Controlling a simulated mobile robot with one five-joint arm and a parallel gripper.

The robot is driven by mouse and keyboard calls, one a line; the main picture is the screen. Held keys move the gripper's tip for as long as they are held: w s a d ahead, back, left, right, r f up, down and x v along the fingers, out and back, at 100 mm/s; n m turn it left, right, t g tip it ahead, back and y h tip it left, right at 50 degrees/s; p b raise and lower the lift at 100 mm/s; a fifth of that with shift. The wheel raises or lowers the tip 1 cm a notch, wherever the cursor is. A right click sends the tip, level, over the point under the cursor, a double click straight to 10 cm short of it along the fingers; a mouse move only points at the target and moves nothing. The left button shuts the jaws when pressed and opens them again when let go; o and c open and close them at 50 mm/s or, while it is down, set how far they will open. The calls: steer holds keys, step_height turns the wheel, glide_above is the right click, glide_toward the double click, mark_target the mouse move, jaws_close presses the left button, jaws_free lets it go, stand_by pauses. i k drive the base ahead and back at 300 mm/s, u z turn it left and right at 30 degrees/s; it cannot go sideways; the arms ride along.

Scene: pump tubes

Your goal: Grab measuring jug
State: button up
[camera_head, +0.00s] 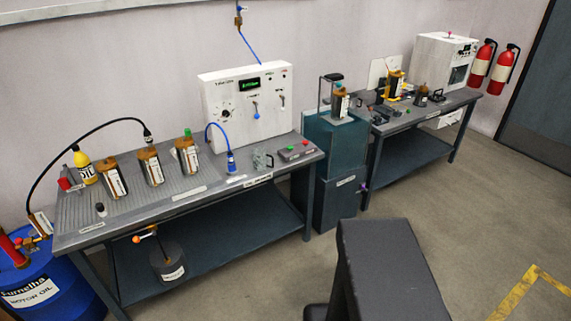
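My gripper is not in view. A dark block at the bottom centre seems to be part of my own body. Nothing is seen touching the jug.
A white control panel (248,108) rises behind the jug. A teal cabinet (334,165) stands right of the bench, and a blue drum (48,287) at left. Open floor (450,200) lies right.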

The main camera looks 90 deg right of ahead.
mark_target(264, 160)
steer(key=u, duration=0.4)
steer(key=k, duration=0.3)
steer(key=z, duration=1.85)
steer(key=i, duration=2)
